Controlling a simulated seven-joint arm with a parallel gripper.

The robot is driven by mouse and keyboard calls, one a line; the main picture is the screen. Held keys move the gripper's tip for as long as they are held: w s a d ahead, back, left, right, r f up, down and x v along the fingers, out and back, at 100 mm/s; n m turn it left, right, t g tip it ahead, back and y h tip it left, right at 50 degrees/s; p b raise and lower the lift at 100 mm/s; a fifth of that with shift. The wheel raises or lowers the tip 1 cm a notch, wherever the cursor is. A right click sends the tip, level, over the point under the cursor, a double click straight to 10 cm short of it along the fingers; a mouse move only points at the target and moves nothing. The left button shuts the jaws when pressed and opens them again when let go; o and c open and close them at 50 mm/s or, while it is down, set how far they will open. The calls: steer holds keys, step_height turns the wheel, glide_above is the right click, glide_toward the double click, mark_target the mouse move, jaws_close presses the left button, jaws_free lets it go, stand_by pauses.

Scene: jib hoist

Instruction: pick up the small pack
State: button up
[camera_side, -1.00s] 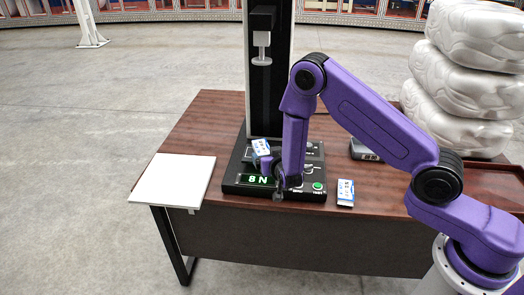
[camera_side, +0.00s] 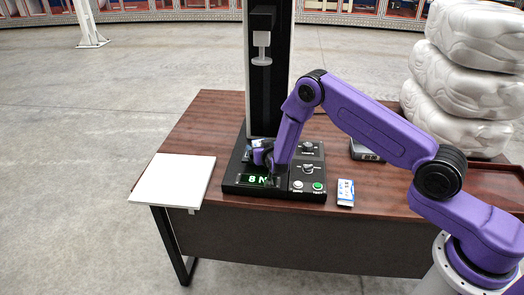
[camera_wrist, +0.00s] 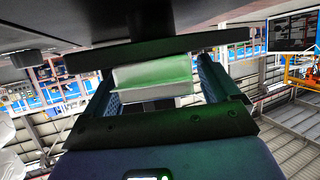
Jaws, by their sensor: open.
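A small white and blue pack (camera_side: 257,143) is on the black test stand, mostly hidden behind my gripper (camera_side: 262,157) in the side view. In the wrist view a pale, green-tinted pack (camera_wrist: 155,75) shows between my two fingers. The fingers are open, one on each side of it, with a visible gap at least on the right; contact on the left is hard to tell. A second small white and blue pack (camera_side: 345,192) lies on the table to the right of the stand.
The stand's base has a lit display (camera_side: 258,180), knobs and buttons. Its column carries a round plunger (camera_side: 262,60) above. A white board (camera_side: 175,180) lies at the table's left edge. A grey box (camera_side: 364,150) and stacked white sacks (camera_side: 465,80) stand to the right.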

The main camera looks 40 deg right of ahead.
steer(key=shift+w+f, duration=0.1)
steer(key=shift+w, duration=0.05)
steer(key=c, duration=1.2)
